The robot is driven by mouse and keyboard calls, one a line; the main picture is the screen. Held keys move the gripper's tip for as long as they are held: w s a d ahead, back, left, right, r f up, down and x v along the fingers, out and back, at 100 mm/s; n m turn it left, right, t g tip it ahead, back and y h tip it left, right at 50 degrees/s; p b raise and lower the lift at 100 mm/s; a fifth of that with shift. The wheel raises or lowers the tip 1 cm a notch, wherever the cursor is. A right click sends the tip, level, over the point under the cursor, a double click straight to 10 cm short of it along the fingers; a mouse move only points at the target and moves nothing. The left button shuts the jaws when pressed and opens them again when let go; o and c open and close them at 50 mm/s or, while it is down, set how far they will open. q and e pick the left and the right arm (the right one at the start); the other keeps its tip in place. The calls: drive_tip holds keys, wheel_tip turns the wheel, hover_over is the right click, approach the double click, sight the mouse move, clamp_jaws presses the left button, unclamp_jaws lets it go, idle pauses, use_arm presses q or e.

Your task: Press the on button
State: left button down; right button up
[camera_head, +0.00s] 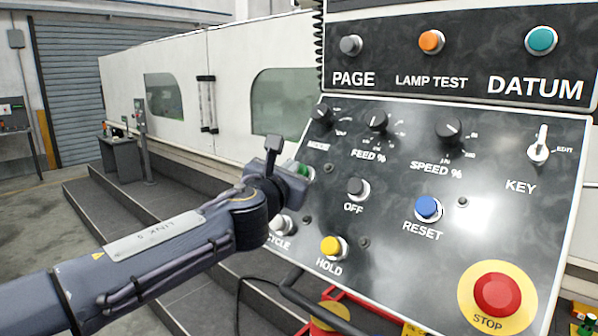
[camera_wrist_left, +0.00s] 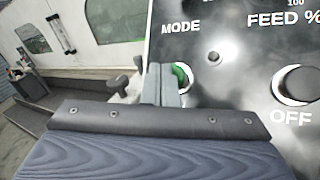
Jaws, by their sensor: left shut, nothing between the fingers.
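The green button (camera_head: 303,170) is on the left part of the sloped black control panel, below the MODE knob. Its own label is hidden behind my arm. In the left wrist view the green button (camera_wrist_left: 181,77) shows only in part, behind my fingers. My left gripper (camera_head: 273,146) is shut and empty, just left of the green button in the head view. In the left wrist view its closed fingers (camera_wrist_left: 160,84) overlap the button's left side. I cannot tell whether they touch it. My right gripper is in neither view.
Nearby on the panel are the grey OFF button (camera_head: 357,188), yellow HOLD button (camera_head: 332,246), blue RESET button (camera_head: 428,208) and large red STOP button (camera_head: 498,293). The MODE knob (camera_head: 322,114) is just above. Open floor and dark steps (camera_head: 110,205) lie left.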

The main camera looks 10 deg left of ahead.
use_arm(q)
drive_tip(key=shift+w+d+f, duration=0.2)
drive_tip(key=shift+w+f, duration=0.15)
idle(0.8)
drive_tip(key=shift+s+a+r, duration=0.35)
drive_tip(key=shift+s+r, duration=0.2)
drive_tip(key=shift+s, duration=0.05)
drive_tip(key=s+a+r+p, duration=0.2)
drive_tip(key=s+r+p, duration=0.1)
drive_tip(key=shift+s+a, duration=0.15)
idle(0.5)
idle(0.5)
